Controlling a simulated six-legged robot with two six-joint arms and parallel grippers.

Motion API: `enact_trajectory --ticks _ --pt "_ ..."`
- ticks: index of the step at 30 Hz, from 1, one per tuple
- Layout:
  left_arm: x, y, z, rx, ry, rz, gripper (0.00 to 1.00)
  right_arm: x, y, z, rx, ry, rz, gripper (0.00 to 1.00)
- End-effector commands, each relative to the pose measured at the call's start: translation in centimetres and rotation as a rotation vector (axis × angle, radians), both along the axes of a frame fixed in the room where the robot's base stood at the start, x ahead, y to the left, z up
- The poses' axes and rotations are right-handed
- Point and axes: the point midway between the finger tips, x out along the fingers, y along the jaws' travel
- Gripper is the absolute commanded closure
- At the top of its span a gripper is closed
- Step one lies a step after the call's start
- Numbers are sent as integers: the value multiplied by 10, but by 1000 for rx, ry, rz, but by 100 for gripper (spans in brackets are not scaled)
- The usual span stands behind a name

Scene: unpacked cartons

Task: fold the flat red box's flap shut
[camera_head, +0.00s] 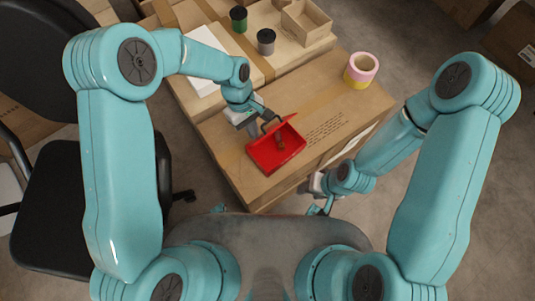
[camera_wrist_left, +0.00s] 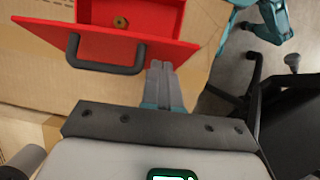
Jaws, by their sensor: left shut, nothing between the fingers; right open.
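The flat red box (camera_head: 266,156) lies open on a large cardboard carton. Its flap (camera_head: 291,121) is raised at the far side and carries a dark handle; in the left wrist view the flap (camera_wrist_left: 165,47) and handle (camera_wrist_left: 105,68) are close to the camera. A small brown item (camera_head: 281,143) lies inside the box; it also shows in the left wrist view (camera_wrist_left: 120,22). My left gripper (camera_head: 254,129) is shut and empty beside the flap; its fingertips (camera_wrist_left: 160,66) are close to the flap's edge, contact unclear. My right gripper (camera_head: 317,210) is open below the carton's near right edge.
A pink and yellow tape roll (camera_head: 361,69) stands on the carton's right part. Behind are a green can (camera_head: 238,19), a grey can (camera_head: 266,41) and an open small carton (camera_head: 307,23). A black chair (camera_head: 65,195) stands at left. The carton top right of the box is clear.

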Motion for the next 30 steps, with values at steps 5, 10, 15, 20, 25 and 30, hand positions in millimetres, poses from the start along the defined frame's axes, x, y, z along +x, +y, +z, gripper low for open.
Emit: enact_trajectory --ticks 5,10,15,20,25,30 --pt "-14 -12 -6 0 0 -2 100 0 0 -4 0 0 0 52" --pt "-25 -22 -15 0 0 -1 100 0 0 -12 0 0 0 52" --pt "-35 -30 -27 0 0 0 100 0 0 -22 0 0 0 52" --pt "-42 -36 -40 0 0 -1 100 0 0 -34 0 0 0 52" --pt "-48 -41 -55 0 2 1 100 0 0 -46 0 0 0 52" --pt "-47 -41 -44 -1 0 1 100 0 0 -36 0 0 0 52"
